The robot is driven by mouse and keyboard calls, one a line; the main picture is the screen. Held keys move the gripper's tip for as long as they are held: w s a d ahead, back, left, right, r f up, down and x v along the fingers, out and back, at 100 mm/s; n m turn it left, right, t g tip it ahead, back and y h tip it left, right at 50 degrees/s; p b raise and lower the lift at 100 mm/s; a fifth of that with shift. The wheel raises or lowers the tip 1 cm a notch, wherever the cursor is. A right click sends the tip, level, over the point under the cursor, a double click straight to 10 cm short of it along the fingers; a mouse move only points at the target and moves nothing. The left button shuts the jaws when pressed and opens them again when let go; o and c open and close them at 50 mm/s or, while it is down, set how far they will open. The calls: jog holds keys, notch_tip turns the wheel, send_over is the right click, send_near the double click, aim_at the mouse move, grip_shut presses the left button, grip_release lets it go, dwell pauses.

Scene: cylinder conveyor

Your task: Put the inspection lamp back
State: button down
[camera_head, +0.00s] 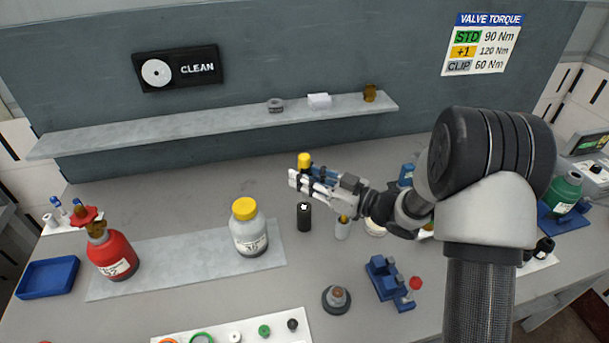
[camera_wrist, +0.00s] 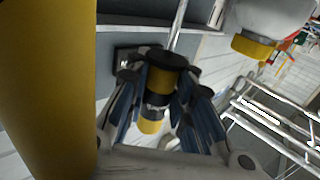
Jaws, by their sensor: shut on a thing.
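The inspection lamp is most likely the yellow and black cylinder (camera_head: 304,160) in my gripper (camera_head: 302,181). In the head view its yellow end sticks up above the fingers. In the wrist view the lamp (camera_wrist: 157,100) has a black wide end, yellow sections and a dark band. The blue-padded fingers (camera_wrist: 160,108) are shut around it. A short black cylinder (camera_head: 304,217) with a white mark on top shows just below the gripper in the head view. I cannot tell whether it touches the lamp.
A grey bottle with a yellow cap (camera_head: 249,232) stands left of my gripper on a pale strip (camera_head: 185,262). A red bottle (camera_head: 113,256) stands farther left, near a blue tray (camera_head: 48,278). A blue fixture (camera_head: 384,278) and a small dark-based part (camera_head: 337,300) stand in front.

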jog(key=shift+f, duration=0.25)
jog(key=shift+r, duration=0.2)
jog(key=shift+r+p, duration=0.5)
jog(key=shift+r, duration=0.15)
jog(key=shift+f+b, duration=0.45)
jog(key=shift+f, duration=0.2)
dwell(0.4)
jog(key=shift+r+p, duration=0.45)
jog(key=shift+r, duration=0.2)
jog(key=shift+f+b, duration=0.65)
jog(key=shift+f, duration=0.25)
jog(key=c, duration=1.3)
grip_release()
jog(key=shift+r, duration=0.2)
